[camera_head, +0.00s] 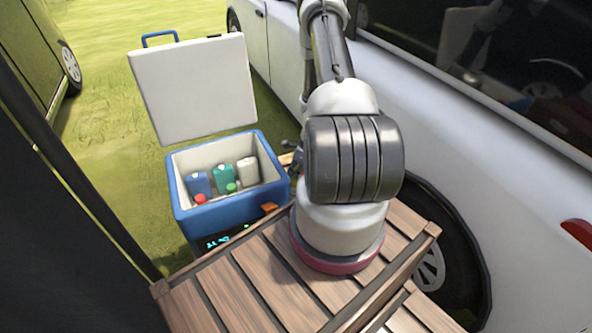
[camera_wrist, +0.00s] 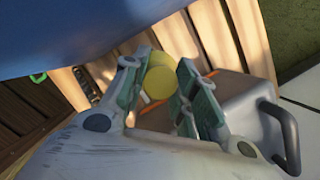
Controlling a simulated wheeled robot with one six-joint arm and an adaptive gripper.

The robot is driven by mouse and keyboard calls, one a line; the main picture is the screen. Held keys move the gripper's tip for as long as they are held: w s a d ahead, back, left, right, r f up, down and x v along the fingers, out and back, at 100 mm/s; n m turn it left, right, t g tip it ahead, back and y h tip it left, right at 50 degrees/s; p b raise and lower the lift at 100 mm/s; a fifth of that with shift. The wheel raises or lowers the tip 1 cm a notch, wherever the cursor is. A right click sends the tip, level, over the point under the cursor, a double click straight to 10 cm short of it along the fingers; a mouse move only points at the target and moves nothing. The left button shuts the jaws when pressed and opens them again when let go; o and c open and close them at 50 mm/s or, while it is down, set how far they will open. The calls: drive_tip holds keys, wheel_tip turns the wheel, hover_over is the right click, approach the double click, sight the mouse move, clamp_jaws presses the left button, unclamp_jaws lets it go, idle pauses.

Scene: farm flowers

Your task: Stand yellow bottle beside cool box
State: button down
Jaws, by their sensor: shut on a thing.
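The cool box (camera_head: 230,222) is blue with a pale inside and stands left of my arm in the head view. Its white lid (camera_head: 195,88) is raised. In the wrist view my gripper (camera_wrist: 163,75) is shut on the yellow bottle (camera_wrist: 175,40). Its round yellow end shows between the fingers; the rest is partly hidden. In the head view my arm hides the yellow bottle and most of the gripper. I cannot tell how far the bottle is from the cool box or whether it touches anything below.
Blue (camera_head: 198,183), teal (camera_head: 223,178) and whitish (camera_head: 247,170) bottles stand in the cool box, with smaller red and green tops. A slatted wooden surface (camera_head: 205,300) lies in front. A white vehicle (camera_head: 480,150) stands at right. A grey handled case (camera_wrist: 240,105) shows in the wrist view.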

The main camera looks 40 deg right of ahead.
drive_tip(key=c, duration=1)
unclamp_jaws()
drive_tip(key=shift+f, duration=0.1)
drive_tip(key=shift+c, duration=0.2)
drive_tip(key=v, duration=1.2)
drive_tip(key=w+a+r+n, duration=0.1)
drive_tip(key=a+r+n, duration=0.3)
drive_tip(key=r, duration=0.4)
drive_tip(key=w+a+r+n+t, duration=0.1)
drive_tip(key=a+r+n, duration=0.25)
drive_tip(key=r, duration=0.55)
drive_tip(key=a+r+n, duration=0.3)
drive_tip(key=r+n, duration=0.2)
drive_tip(key=r, duration=0.3)
drive_tip(key=s+a+r+n+h, duration=0.1)
drive_tip(key=s+a+r+n, duration=0.3)
drive_tip(key=s+r+n, duration=0.4)
drive_tip(key=s+a+r+n, duration=0.4)
drive_tip(key=s+r+n, duration=0.5)
drive_tip(key=s, duration=0.3)
drive_tip(key=shift+r+h, duration=0.4)
drive_tip(key=shift+r, duration=0.4)
